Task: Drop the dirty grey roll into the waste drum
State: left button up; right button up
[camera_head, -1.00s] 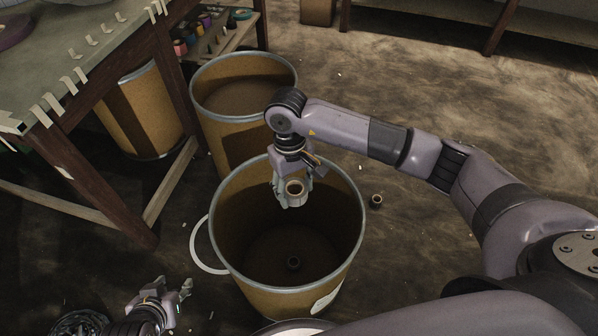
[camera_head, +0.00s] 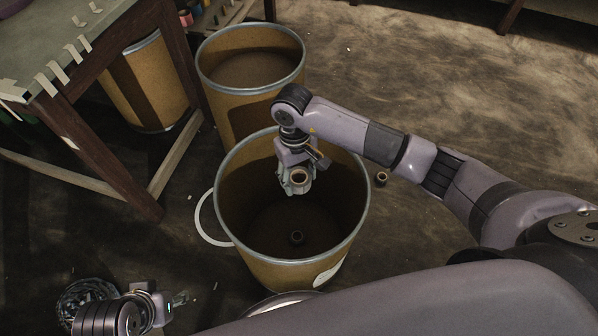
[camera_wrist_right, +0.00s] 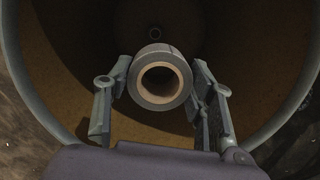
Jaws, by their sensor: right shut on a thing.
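My right gripper (camera_head: 298,184) is shut on the dirty grey roll (camera_head: 300,175), over the open mouth of the near brown drum (camera_head: 262,265), the likely waste drum. In the right wrist view the grey roll (camera_wrist_right: 144,92) has a pale tan core and sits between the two fingers, end towards the camera. The drum's wall (camera_wrist_right: 45,85) surrounds it and the roll touches nothing below. My left gripper (camera_head: 172,301) is low at the left, outside the drum; its small fingers do not show clearly whether they are open.
A second drum (camera_head: 250,105) stands behind, a third (camera_head: 150,88) under the workbench (camera_head: 60,45). The floor at right is clear.

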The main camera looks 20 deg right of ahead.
aim_at(296, 173)
jog(key=shift+f, duration=0.35)
jog(key=o, duration=1.2)
jog(key=shift+r, duration=0.1)
jog(key=r, duration=0.4)
jog(key=w+r, duration=0.1)
jog(key=r, duration=0.6)
jog(key=shift+w+a+r, duration=0.15)
jog(key=shift+w+r, duration=0.1)
jog(key=shift+r, duration=0.15)
jog(key=shift+f, duration=0.1)
